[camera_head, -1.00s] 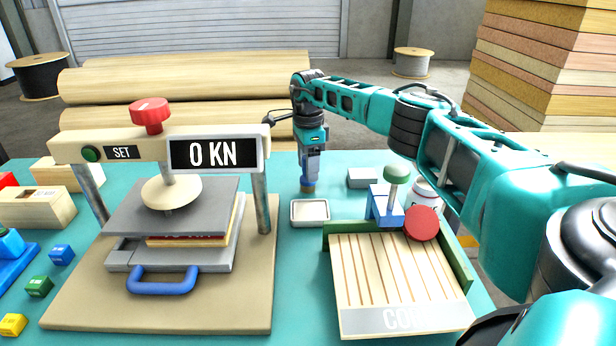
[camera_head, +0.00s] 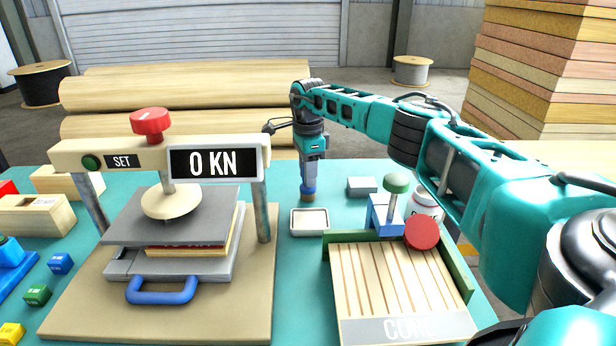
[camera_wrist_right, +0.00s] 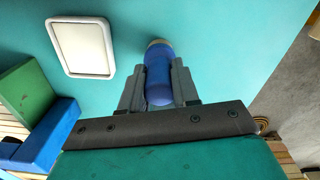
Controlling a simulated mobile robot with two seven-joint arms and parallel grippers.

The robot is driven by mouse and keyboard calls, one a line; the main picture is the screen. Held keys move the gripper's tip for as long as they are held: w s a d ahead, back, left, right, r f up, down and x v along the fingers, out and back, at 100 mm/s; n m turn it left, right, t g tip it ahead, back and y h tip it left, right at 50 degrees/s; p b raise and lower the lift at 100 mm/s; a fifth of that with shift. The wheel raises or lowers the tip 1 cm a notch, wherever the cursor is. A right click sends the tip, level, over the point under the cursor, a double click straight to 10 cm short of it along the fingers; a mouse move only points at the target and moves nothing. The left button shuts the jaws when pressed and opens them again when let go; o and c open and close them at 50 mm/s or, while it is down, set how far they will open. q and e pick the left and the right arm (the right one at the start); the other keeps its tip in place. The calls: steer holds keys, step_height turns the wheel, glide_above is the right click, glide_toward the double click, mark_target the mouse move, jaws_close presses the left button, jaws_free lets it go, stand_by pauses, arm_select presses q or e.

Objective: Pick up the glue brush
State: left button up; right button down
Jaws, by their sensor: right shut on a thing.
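The glue brush (camera_head: 308,190) has a blue handle and a tan lower end; it stands upright behind the small white tray. My right gripper (camera_head: 309,178) points straight down from above and is shut on the brush's blue handle. The brush also shows in the right wrist view (camera_wrist_right: 158,78), with the fingers of my right gripper (camera_wrist_right: 158,85) on both sides of it. Its tan end is at or close to the teal table top; I cannot tell if it touches. My left gripper is not in view.
The white tray (camera_head: 294,222) lies just in front of the brush. A press (camera_head: 212,160) reading 0 KN stands to the left. A slatted core rack (camera_head: 398,328), a blue block with a green-topped post (camera_head: 397,183) and a grey block (camera_head: 362,187) are to the right.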

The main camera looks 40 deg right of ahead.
arm_select(q)
steer(key=p, duration=0.1)
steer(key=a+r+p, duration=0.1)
steer(key=p, duration=0.1)
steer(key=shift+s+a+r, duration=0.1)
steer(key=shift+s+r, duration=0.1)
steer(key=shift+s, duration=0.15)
arm_select(e)
step_height(320, 180, up, 20)
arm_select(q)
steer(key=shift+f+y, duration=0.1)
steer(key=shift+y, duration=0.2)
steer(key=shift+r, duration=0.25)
arm_select(e)
steer(key=shift+f, duration=0.1)
